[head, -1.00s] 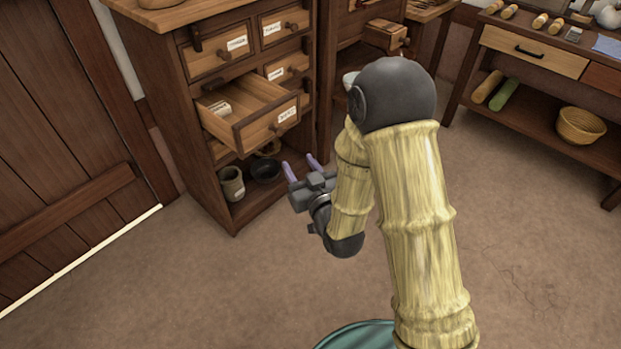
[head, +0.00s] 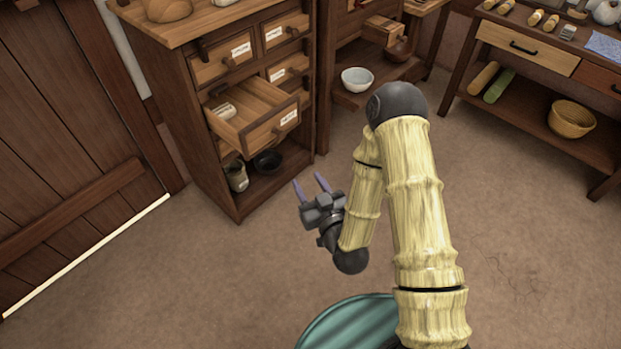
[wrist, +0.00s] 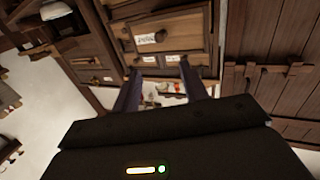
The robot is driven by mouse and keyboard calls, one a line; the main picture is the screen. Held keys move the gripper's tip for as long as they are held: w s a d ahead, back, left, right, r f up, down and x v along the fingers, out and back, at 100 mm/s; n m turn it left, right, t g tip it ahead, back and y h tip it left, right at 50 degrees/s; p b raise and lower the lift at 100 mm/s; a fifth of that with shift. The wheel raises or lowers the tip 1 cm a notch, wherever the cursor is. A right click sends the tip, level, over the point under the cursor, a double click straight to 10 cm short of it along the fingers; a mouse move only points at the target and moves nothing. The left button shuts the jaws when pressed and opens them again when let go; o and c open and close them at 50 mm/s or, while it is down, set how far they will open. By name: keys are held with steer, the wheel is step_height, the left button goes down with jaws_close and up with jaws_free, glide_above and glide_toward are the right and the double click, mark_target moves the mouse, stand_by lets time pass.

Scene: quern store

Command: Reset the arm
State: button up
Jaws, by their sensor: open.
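My gripper (head: 312,186) is open, with its two purple fingers apart and nothing between them. In the head view it hangs over bare floor, in front of and to the right of the wooden drawer cabinet (head: 228,188). My arm is bent, its elbow raised. In the wrist view the fingers of my gripper (wrist: 160,92) point towards the cabinet's labelled drawers (wrist: 158,40). One drawer (head: 268,127) of the cabinet is pulled out, and a small pale item (head: 224,111) lies inside it.
A jar (head: 236,176) and a dark bowl (head: 267,162) stand on the cabinet's bottom shelf. A white bowl (head: 357,79) sits on a ledge behind my arm. A workbench (head: 540,112) with a basket (head: 571,119) is at right. A plank door (head: 60,130) is at left. The floor between is clear.

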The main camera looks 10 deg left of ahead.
steer(key=shift+s+d+r, duration=0.1)
steer(key=shift+s, duration=0.05)
stand_by(0.6)
steer(key=w+d+r+m+g+h, duration=0.1)
steer(key=w+d+r+g+h, duration=0.1)
steer(key=d+g+h, duration=0.75)
steer(key=s+d+r+m+g, duration=0.1)
steer(key=s+d+r+m, duration=0.25)
steer(key=s+d, duration=0.25)
steer(key=s+d+r+m+g, duration=0.2)
steer(key=s+d+r, duration=0.2)
steer(key=s+d, duration=0.2)
steer(key=w+p+v, duration=0.2)
steer(key=p+v, duration=0.9)
steer(key=w+r+p+v, duration=0.1)
steer(key=w+p+v, duration=0.2)
steer(key=p+v, duration=0.8)
steer(key=w+r+p+v, duration=0.1)
steer(key=w+p+v, duration=0.1)
steer(key=p+v, duration=0.9)
steer(key=shift+a+r+p, duration=0.15)
steer(key=shift+a+p, duration=0.05)
steer(key=shift+p, duration=0.5)
